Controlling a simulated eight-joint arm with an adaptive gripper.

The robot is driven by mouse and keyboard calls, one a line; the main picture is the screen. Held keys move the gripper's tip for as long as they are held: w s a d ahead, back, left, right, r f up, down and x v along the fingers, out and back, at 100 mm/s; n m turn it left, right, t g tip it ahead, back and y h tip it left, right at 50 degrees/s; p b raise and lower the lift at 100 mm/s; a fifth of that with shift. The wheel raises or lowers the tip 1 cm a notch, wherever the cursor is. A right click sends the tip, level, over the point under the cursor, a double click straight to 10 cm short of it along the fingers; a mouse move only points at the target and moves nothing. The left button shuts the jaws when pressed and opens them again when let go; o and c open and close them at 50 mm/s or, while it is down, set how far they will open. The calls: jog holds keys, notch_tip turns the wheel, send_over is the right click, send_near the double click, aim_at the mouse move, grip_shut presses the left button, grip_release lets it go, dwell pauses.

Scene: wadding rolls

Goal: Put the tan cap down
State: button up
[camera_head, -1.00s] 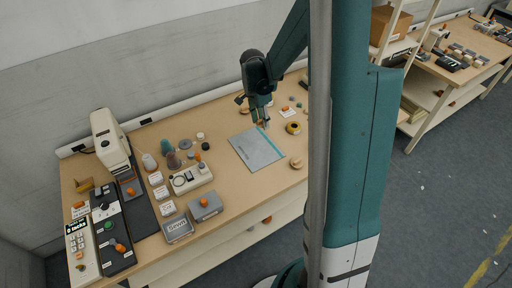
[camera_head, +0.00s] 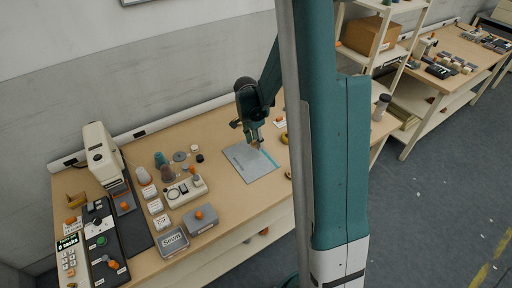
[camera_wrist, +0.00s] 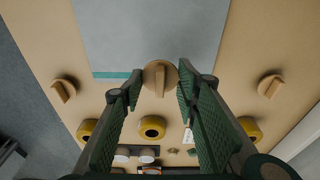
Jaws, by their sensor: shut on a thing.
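A round tan cap (camera_wrist: 172,82) with a raised bar across it is between the fingertips of my gripper (camera_wrist: 160,82) in the wrist view. My gripper is shut on it. Beyond it lies a grey sheet (camera_wrist: 150,35) with a teal strip along its near edge. In the head view my gripper (camera_head: 256,146) is over the far part of this grey sheet (camera_head: 245,165), near the teal strip. The cap is too small to make out clearly there. I cannot tell whether it touches the surface.
Similar tan caps lie left (camera_wrist: 64,90) and right (camera_wrist: 271,86) in the wrist view. Yellow rolls (camera_wrist: 152,127) sit nearer. In the head view, a white device (camera_head: 102,150), small containers and a grey box (camera_head: 201,219) fill the table's left side. My column hides its right part.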

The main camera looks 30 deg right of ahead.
aim_at(255, 144)
jog(key=shift+f, duration=0.15)
jog(key=shift+f, duration=1.75)
jog(key=shift+f+b, duration=0.2)
jog(key=shift+b, duration=0.25)
jog(key=o, duration=0.6)
jog(key=shift+o, duration=0.2)
jog(key=shift+r, duration=0.15)
jog(key=shift+a+r+p, duration=0.3)
jog(key=shift+r, duration=1.7)
jog(key=shift+a+r+p, duration=0.3)
jog(key=shift+r, duration=1.7)
jog(key=shift+a+r+p, duration=0.3)
jog(key=shift+r, duration=1.7)
